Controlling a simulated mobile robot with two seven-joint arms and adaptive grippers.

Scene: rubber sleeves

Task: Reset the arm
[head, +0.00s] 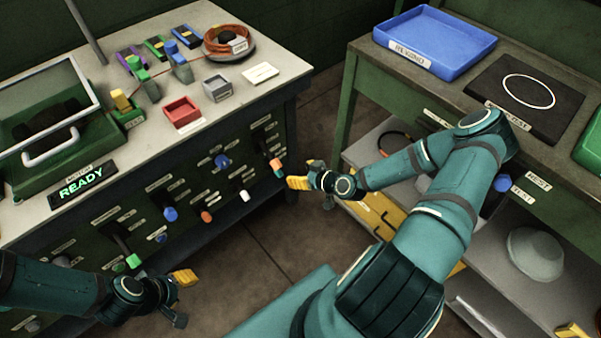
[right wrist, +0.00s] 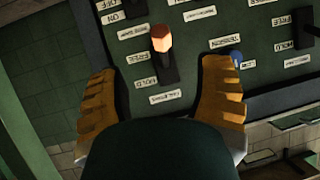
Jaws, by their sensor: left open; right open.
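My right arm (head: 440,210) reaches across from the right, with its open right gripper (head: 298,182) near the front panel of the left bench. An orange-tipped lever (head: 276,164) is just beyond this gripper. In the right wrist view the orange-tipped lever (right wrist: 162,42) stands between and beyond the two yellow fingers of the right gripper (right wrist: 158,75), apart from both. Small labels surround it, and one seems to read FREE. My left gripper (head: 183,298) is open and empty at the lower left, in front of the same panel. Its fingers are partly hidden.
The panel (head: 190,190) carries several coloured knobs and levers. The bench top holds a READY display (head: 82,185), a green lidded box (head: 60,140), a red tray (head: 182,112) and an orange coil (head: 230,40). A blue tray (head: 437,40) sits on the right bench. Floor lies between.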

